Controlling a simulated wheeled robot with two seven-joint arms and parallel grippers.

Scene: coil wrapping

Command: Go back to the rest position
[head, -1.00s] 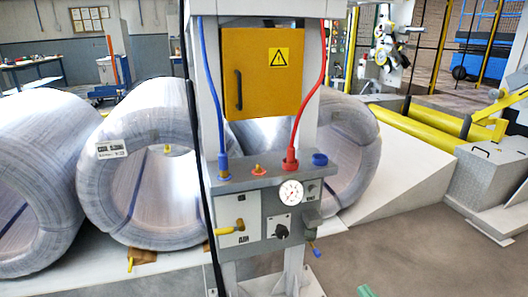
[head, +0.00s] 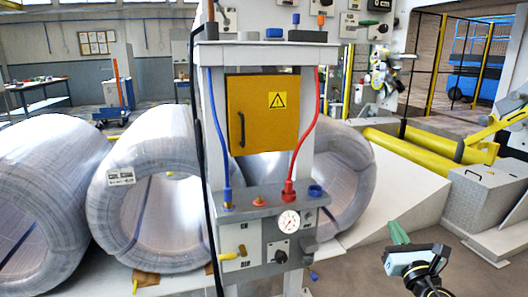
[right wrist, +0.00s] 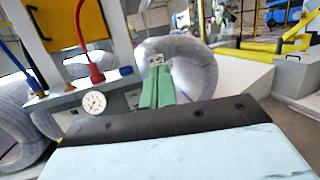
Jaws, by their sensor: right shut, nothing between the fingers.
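My right gripper (head: 398,230) shows at the lower right of the head view, with green fingers pointing up and a pale blue and black wrist below. Its fingers are closed together with nothing between them. In the right wrist view the green fingers (right wrist: 157,88) lie side by side, with the control stand to their left and a coil behind them. The gripper is in free air to the right of the stand. My left gripper is not in view.
A grey control stand (head: 262,222) with a yellow cabinet (head: 262,112), hoses and a gauge stands in front. Large wrapped coils (head: 105,215) lie behind it. Yellow rollers (head: 420,155) are at the right. Grey floor (head: 355,265) is open at lower right.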

